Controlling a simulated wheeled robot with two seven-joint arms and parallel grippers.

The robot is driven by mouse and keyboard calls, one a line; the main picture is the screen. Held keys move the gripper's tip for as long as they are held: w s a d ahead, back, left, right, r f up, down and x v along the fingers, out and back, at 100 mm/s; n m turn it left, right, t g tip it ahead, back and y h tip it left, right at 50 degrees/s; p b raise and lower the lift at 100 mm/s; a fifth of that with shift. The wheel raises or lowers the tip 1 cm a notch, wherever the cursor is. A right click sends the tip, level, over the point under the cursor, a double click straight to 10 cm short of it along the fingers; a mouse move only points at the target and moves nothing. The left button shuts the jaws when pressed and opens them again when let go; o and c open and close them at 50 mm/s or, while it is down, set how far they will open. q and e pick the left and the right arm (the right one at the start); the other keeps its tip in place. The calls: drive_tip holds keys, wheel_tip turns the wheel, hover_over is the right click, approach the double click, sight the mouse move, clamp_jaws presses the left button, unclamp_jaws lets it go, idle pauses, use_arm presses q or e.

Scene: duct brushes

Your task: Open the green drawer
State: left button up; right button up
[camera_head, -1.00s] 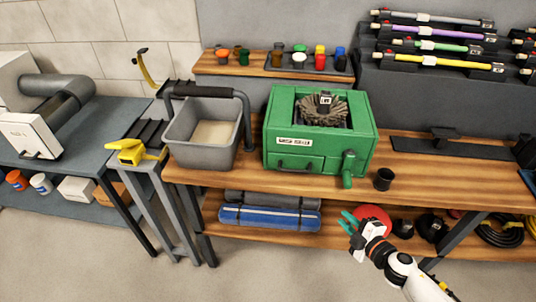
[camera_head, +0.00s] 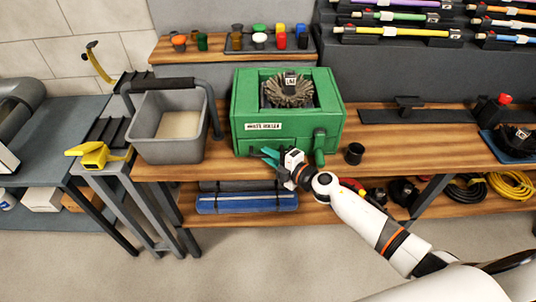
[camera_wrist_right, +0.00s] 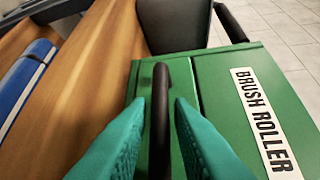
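The green brush roller box (camera_head: 300,133) stands on the wooden bench with a round bristle brush (camera_head: 288,92) in its open top. Its drawer (camera_wrist_right: 142,88) shows in the right wrist view, with a black bar handle (camera_wrist_right: 161,110); the drawer looks closed. My right gripper (camera_head: 268,154) is at the lower front of the box. In the right wrist view its teal fingers (camera_wrist_right: 158,118) are apart, one on each side of the handle, with small gaps. The handle is hidden behind the gripper in the head view. My left gripper is not in view.
A grey bin (camera_head: 170,128) with a raised handle stands left of the box. A black cup (camera_head: 354,153) stands to its right. A blue roll (camera_head: 245,203) lies on the lower shelf. Floor in front is clear.

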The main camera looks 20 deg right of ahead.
drive_tip(key=shift+w+a, duration=0.2)
drive_tip(key=shift+w, duration=0.15)
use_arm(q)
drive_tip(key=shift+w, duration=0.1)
use_arm(e)
drive_tip(key=shift+c, duration=0.3)
clamp_jaws()
